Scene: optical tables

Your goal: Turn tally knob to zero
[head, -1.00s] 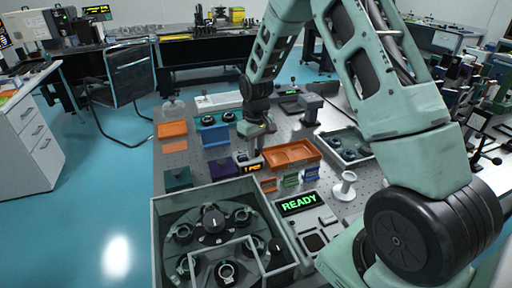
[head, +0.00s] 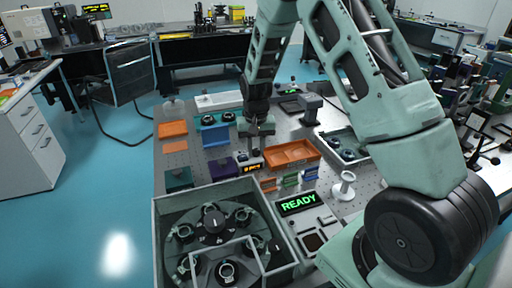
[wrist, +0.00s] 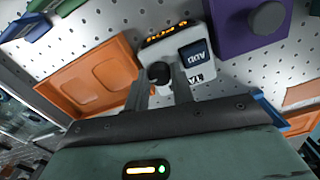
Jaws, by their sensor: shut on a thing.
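The tally box (head: 243,158) is a small pale unit with an orange lit display (head: 252,168), standing left of the orange tray in the head view. In the wrist view the tally box (wrist: 173,58) shows the display at its top edge, too slanted to read, and a dark "ADD" panel (wrist: 196,55). Its black round knob (wrist: 158,73) sits between my fingertips. My gripper (wrist: 160,82) is shut on the knob, one finger on each side. In the head view my gripper (head: 257,138) points down over the box, and the knob is hard to make out.
The orange tray (head: 291,153) is close beside the box on the right. A purple block (head: 223,169) and green block (head: 178,179) stand left. A glass-walled enclosure (head: 160,235) is in front. A green "READY" sign (head: 298,202) and white spool (head: 343,186) are nearby.

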